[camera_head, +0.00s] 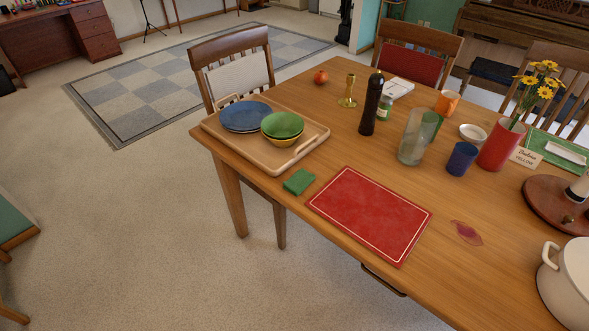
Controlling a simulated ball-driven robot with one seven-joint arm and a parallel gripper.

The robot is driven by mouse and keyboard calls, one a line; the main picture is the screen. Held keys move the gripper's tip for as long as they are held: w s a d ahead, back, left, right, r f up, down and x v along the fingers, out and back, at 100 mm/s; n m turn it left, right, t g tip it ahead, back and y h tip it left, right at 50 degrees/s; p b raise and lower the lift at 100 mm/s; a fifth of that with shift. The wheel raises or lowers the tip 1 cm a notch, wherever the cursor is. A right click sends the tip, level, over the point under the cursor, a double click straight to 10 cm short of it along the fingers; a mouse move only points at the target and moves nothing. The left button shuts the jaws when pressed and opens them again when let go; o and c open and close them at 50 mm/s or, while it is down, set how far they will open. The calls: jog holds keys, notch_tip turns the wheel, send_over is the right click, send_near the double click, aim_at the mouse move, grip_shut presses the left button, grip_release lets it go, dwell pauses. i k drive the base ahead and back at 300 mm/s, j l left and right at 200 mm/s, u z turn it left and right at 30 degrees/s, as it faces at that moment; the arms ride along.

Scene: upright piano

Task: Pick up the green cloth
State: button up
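The green cloth (299,181) is a small folded square lying flat on the wooden table (330,114), near its front edge. It lies between the wooden tray (313,138) and the red placemat (370,215), apart from both. Nothing covers it. My gripper does not show in the head view.
The tray holds blue plates (245,117) and a green bowl (282,124) stacked on a yellow one. Behind the placemat stand a dark pepper mill (370,105), a glass vase (413,137) and a blue cup (462,158). Open carpet (150,220) lies left of the table.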

aim_at(302, 179)
jog(key=i+u, duration=0.85)
jog(key=i+j+u, duration=0.2)
jog(key=i+u, duration=0.55)
jog(key=i, duration=0.2)
jog(key=i+j+z, duration=0.1)
jog(key=i+z, duration=0.15)
jog(key=i, duration=0.15)
jog(key=i+j+z, duration=0.25)
jog(key=i, duration=0.15)
